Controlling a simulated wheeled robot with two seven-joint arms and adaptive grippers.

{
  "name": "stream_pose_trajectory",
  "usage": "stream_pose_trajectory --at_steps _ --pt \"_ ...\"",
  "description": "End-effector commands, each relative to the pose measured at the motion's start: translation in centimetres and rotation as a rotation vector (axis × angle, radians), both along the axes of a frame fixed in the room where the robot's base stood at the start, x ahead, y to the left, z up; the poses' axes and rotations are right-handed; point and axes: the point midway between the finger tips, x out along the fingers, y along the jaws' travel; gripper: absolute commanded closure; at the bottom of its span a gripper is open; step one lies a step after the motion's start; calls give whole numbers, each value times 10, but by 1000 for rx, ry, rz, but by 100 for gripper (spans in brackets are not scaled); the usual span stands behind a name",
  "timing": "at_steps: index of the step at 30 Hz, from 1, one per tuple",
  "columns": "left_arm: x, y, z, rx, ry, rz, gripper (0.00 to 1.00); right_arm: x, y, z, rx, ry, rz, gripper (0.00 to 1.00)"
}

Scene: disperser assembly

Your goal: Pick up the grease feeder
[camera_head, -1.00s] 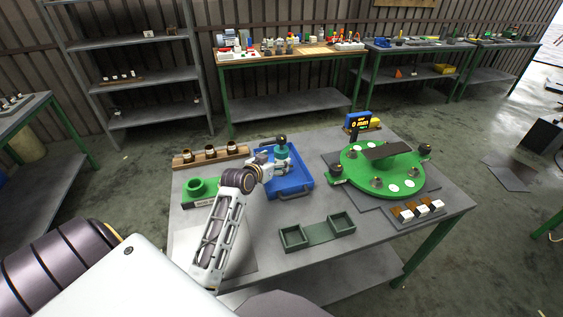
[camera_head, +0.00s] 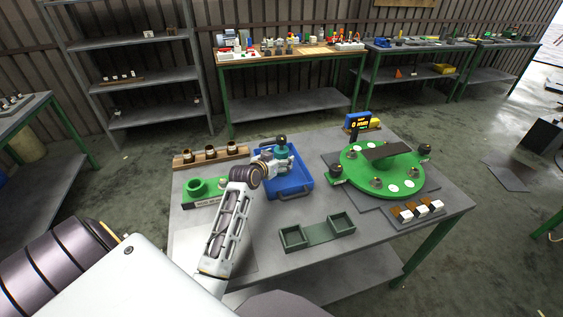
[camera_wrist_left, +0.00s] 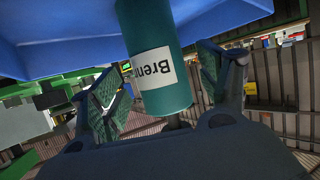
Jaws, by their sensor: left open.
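The grease feeder, as I take it, is a teal cylinder with a dark round top (camera_head: 281,148), standing in a blue tray (camera_head: 300,189) on the table. In the left wrist view the teal cylinder (camera_wrist_left: 158,82) carries a white label with dark lettering. My left gripper (camera_head: 284,165) is open at the feeder. In the left wrist view the feeder stands between the two spread fingers of the gripper (camera_wrist_left: 160,85). A gap shows on the right side; contact on the left cannot be told. My right gripper is not in view.
A wooden rack with several brass-coloured cups (camera_head: 210,154) and a green fixture (camera_head: 197,187) stand at the left. A green round plate (camera_head: 400,184) with fittings is at the right. A dark green double bin (camera_head: 318,233) lies in front.

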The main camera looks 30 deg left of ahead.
Motion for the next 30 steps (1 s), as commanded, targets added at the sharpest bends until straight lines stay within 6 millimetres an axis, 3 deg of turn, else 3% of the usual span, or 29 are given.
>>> stream_pose_trajectory --at_steps 10,20,26,30 --pt "23 2 -9 0 0 1 24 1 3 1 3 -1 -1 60" --pt "25 2 -9 0 -1 1 24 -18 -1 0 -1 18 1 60" --pt "24 2 -10 0 0 1 24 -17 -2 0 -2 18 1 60" --pt "24 2 -10 0 0 1 41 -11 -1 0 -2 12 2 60"
